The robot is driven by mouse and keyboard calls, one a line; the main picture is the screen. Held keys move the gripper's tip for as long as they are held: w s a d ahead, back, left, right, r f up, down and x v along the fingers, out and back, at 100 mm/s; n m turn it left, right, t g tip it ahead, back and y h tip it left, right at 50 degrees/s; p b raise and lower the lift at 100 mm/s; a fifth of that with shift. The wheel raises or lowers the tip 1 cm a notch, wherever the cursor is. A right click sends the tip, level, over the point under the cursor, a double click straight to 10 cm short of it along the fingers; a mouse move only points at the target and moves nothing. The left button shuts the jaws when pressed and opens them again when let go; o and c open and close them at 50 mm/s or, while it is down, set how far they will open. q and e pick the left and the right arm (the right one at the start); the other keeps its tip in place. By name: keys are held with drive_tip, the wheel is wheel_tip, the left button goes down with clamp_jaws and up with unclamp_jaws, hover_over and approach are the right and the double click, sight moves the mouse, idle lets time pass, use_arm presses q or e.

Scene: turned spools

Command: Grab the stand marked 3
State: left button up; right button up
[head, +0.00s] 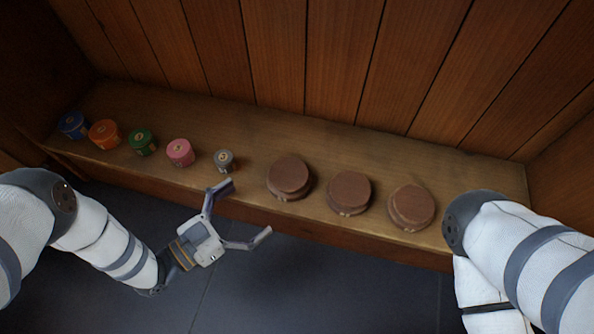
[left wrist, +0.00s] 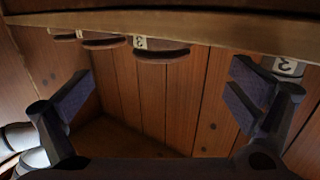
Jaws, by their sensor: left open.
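Three round brown stands with stacked discs sit on the wooden shelf: the left stand (head: 289,177), the middle stand (head: 349,192) and the right stand (head: 411,206). Their tags are too small to read in the head view. In the left wrist view, which is upside down, the nearest stand (left wrist: 165,53) bears a tag that looks like a 3. My left gripper (head: 243,211) is open and empty in front of the shelf, apart from the left stand and to its lower left. Its two fingers show in the left wrist view (left wrist: 160,93). My right gripper is out of view.
A small grey spool (head: 224,160), also tagged 3 in the left wrist view (left wrist: 287,66), stands left of the stands. Pink (head: 180,152), green (head: 142,142), orange (head: 104,134) and blue (head: 73,125) spools stand farther left. A plank wall closes the back. Dark floor lies in front.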

sight(273, 187)
use_arm(q)
drive_tip(key=b+x, duration=0.1)
drive_tip(key=x, duration=0.4)
drive_tip(key=b+x, duration=0.2)
drive_tip(key=x, duration=0.3)
drive_tip(key=shift+w+a+r, duration=0.1)
drive_tip(key=shift+r, duration=0.1)
drive_tip(key=c, duration=1.4)
